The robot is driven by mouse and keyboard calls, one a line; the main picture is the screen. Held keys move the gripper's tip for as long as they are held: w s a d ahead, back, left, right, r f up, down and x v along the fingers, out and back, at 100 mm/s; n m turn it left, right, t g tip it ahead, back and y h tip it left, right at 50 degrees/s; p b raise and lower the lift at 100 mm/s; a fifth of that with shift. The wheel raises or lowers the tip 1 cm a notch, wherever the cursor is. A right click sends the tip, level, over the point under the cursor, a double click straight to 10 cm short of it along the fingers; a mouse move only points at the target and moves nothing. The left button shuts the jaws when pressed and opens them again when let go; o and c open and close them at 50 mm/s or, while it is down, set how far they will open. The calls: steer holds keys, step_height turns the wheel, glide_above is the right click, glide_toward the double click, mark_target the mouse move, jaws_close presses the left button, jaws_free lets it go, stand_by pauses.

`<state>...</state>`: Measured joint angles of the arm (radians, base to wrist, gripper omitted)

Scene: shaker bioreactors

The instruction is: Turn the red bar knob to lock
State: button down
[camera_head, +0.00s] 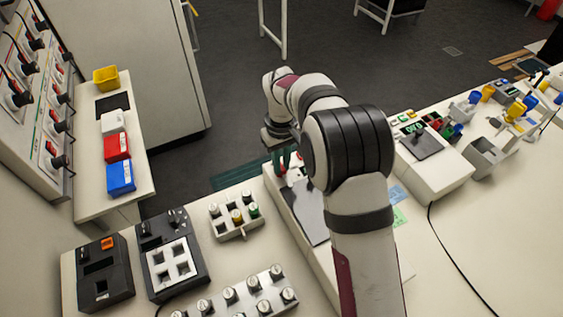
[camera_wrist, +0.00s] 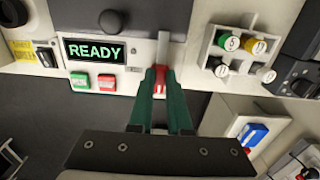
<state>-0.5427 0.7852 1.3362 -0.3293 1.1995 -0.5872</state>
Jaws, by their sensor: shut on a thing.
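The red bar knob (camera_wrist: 160,88) is on the front of a pale device, right of its buttons in the wrist view. My gripper (camera_wrist: 161,72) has two green fingers, one on each side of the knob. They are shut on it and cover much of it, so its exact angle is hard to tell. A lit display (camera_wrist: 94,50) on the device reads READY. In the head view, my gripper (camera_head: 284,160) is low at the far end of the pale device (camera_head: 303,212), and my arm hides part of that device.
A green button (camera_wrist: 81,80) and a red button (camera_wrist: 107,82) sit left of the knob. A rack of capped vials (camera_wrist: 238,52) stands beside the device. Black-topped units (camera_head: 172,255) and a vial block (camera_head: 245,295) fill the near left bench.

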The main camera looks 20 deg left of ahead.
mark_target(282, 167)
steer(key=shift+w, duration=0.1)
steer(key=c, duration=0.9)
jaws_free()
steer(key=shift+o, duration=0.2)
step_height(282, 167, up, 16)
steer(key=shift+f, duration=0.1)
steer(key=s+d+r+m, duration=0.35)
steer(key=s+d, duration=0.25)
steer(key=d, duration=0.4)
steer(key=s+d+f+m, duration=0.2)
steer(key=s+d+m, duration=0.1)
steer(key=s, duration=0.4)
steer(key=s+d+f+m+y, duration=0.1)
steer(key=s+d+f+m, duration=0.2)
steer(key=s, duration=0.5)
steer(key=s+d+f+m, duration=0.3)
steer(key=s+d+m, duration=0.2)
steer(key=s, duration=0.3)
steer(key=shift+d+y, duration=0.4)
